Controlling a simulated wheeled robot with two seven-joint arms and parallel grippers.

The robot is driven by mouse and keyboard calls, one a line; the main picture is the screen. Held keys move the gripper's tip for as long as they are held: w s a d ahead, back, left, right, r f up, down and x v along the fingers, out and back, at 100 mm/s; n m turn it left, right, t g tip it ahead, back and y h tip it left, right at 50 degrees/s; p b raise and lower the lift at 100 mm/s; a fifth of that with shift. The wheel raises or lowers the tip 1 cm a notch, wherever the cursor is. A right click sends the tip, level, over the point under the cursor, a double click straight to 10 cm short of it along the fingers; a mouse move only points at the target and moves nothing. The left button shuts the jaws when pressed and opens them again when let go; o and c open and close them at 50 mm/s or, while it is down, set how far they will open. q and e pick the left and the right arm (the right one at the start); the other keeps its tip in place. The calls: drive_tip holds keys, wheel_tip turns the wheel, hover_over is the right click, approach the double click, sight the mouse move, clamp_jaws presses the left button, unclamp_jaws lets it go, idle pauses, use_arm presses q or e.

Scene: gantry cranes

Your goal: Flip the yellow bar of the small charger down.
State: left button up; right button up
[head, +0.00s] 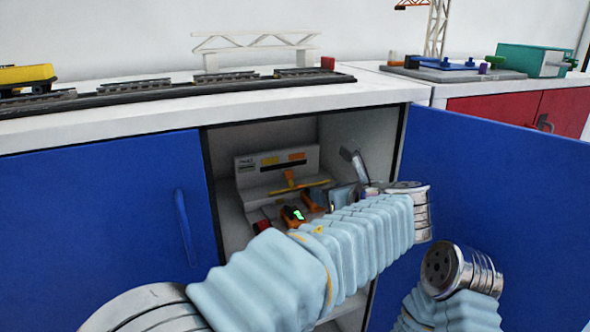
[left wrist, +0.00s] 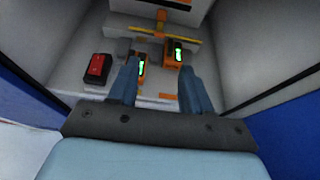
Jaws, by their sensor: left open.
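The small charger (head: 277,163) stands inside the open cabinet, a pale unit with an upright back panel and a sloping front. Its yellow bar (head: 302,186) runs across the foot of the back panel, with an orange upright piece at its middle. The bar also shows in the left wrist view (left wrist: 190,41), beyond the fingertips. Two orange-and-black batteries with green displays sit below it, one (left wrist: 178,53) near the right finger, the other (left wrist: 141,66) by the left finger. My left gripper (left wrist: 158,68) is open and empty, in front of the charger. My right gripper is out of view.
The cabinet's blue right door (head: 510,190) stands open; the left door (head: 100,220) is shut. Model tracks (head: 180,88) lie on the white top. Cabinet walls are close on both sides.

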sight(302, 186)
use_arm(q)
drive_tip(key=x, duration=1.3)
drive_tip(key=shift+w+a+f+p, duration=0.1)
drive_tip(key=shift+w+f+p, duration=0.05)
drive_tip(key=shift+w+p, duration=0.2)
clamp_jaws()
idle(0.5)
drive_tip(key=c, duration=0.8)
unclamp_jaws()
drive_tip(key=shift+c, duration=0.2)
drive_tip(key=o, duration=0.8)
drive_tip(key=shift+o, duration=0.2)
drive_tip(key=shift+s, duration=0.1)
drive_tip(key=v, duration=1.3)
drive_tip(key=shift+s+b, duration=0.35)
drive_tip(key=shift+b, duration=0.1)
